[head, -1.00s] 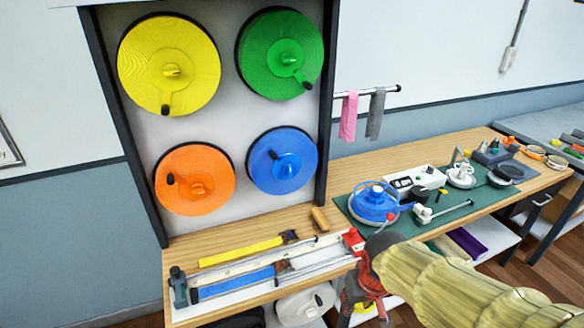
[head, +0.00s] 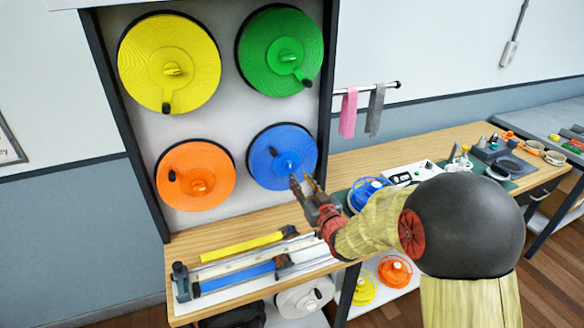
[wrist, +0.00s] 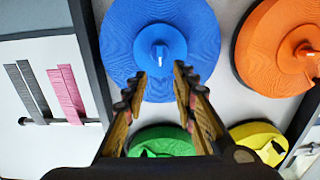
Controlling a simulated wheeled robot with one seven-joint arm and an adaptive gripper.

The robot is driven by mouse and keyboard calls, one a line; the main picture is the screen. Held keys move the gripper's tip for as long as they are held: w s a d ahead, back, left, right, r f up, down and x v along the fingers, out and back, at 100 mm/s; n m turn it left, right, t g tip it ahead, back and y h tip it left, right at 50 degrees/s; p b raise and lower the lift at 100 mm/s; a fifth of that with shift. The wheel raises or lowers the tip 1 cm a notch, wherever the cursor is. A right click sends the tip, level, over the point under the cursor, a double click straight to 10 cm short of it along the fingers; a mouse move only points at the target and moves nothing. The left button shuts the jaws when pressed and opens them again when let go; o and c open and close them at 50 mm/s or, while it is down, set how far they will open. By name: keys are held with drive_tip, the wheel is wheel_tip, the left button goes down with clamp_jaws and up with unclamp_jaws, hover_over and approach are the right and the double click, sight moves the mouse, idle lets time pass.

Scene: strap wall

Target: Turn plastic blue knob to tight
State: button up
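The large blue strap reel (head: 265,145) is on the wall panel, lower right of a set in the head view. Its small blue plastic knob (head: 288,166) stands out at its middle. In the wrist view, the blue reel (wrist: 125,25) fills the top, and the knob (wrist: 160,54) is between and just beyond my fingertips. My gripper (head: 306,183) is open and empty, just below and right of the knob in the head view. The open fingers also show in the wrist view (wrist: 158,80). No contact with the knob is visible, though the exact gap is hard to tell.
Yellow (head: 140,60), green (head: 262,40) and orange (head: 185,155) reels share the panel. A dark post (head: 327,110) borders it on the right. A bench (head: 190,250) with strap tools stands below. Pink (head: 348,112) and grey (head: 375,110) straps hang at the right.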

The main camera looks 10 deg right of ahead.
sight(290, 165)
drive_tip(key=x, duration=0.2)
drive_tip(key=b+x, duration=0.1)
drive_tip(key=x, duration=0.4)
drive_tip(key=shift+w+a+r, duration=0.1)
drive_tip(key=shift+w+r, duration=0.2)
drive_tip(key=shift+w, duration=0.05)
drive_tip(key=shift+c, duration=1.4)
drive_tip(key=c, duration=0.4)
clamp_jaws()
